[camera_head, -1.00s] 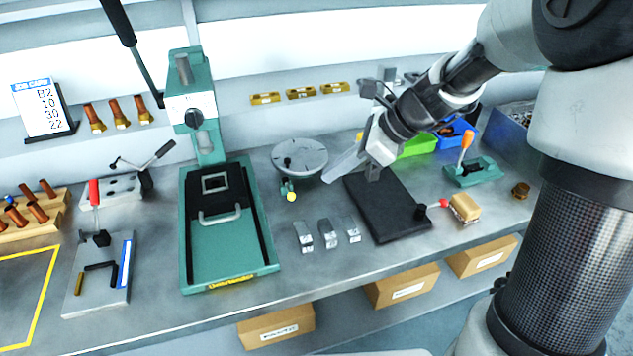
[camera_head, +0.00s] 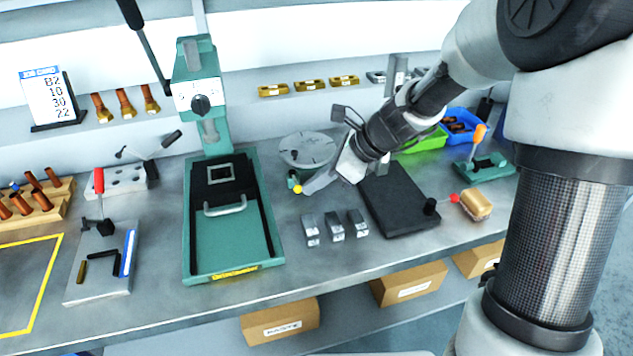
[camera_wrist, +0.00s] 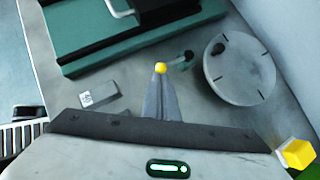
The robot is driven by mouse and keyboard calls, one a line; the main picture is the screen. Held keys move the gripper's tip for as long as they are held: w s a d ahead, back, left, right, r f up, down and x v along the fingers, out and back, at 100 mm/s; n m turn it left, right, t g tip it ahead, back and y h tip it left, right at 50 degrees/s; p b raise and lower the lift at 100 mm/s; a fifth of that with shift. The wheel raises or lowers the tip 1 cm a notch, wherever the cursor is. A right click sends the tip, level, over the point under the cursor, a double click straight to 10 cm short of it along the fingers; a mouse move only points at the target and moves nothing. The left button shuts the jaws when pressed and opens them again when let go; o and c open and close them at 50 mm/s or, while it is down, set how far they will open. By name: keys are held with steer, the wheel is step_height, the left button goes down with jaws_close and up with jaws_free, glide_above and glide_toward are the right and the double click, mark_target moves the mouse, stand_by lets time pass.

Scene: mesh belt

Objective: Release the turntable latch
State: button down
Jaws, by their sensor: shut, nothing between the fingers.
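The turntable is a round grey disc (camera_head: 307,150) with dark marks, on the bench right of the green press; it also shows at the right of the wrist view (camera_wrist: 240,68). Its latch has a green body and a yellow ball knob (camera_head: 298,189) on the side toward the bench front. The knob shows in the wrist view (camera_wrist: 160,68) right at the tip of my fingers. My gripper (camera_head: 306,190) is shut and empty, its tip beside the knob. I cannot tell whether it touches the knob.
The green press (camera_head: 232,235) stands left of the turntable. Several small metal blocks (camera_head: 334,226) lie in front of it. A black plate (camera_head: 400,205) with a post lies under my arm. A green bin (camera_head: 424,142) and a blue bin (camera_head: 463,125) stand behind at the right.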

steer(key=shift+s+a+m+t, duration=0.4)
steer(key=shift+m+t, duration=0.1)
steer(key=shift+m, duration=0.3)
steer(key=shift+s+a+m+t+h, duration=0.15)
steer(key=shift+a+m+t+h, duration=0.15)
steer(key=shift+a+m, duration=0.1)
steer(key=a+m, duration=0.1)
steer(key=s+a+m+t+h+b, duration=0.1)
steer(key=m, duration=0.1)
steer(key=shift+a+t, duration=0.15)
steer(key=shift+t, duration=0.15)
steer(key=shift+a+m+h, duration=0.3)
steer(key=shift+m+h, duration=0.1)
steer(key=shift+w+a, duration=0.15)
steer(key=shift+a, duration=1)
steer(key=shift+w+d, duration=0.55)
steer(key=shift+d, duration=0.1)
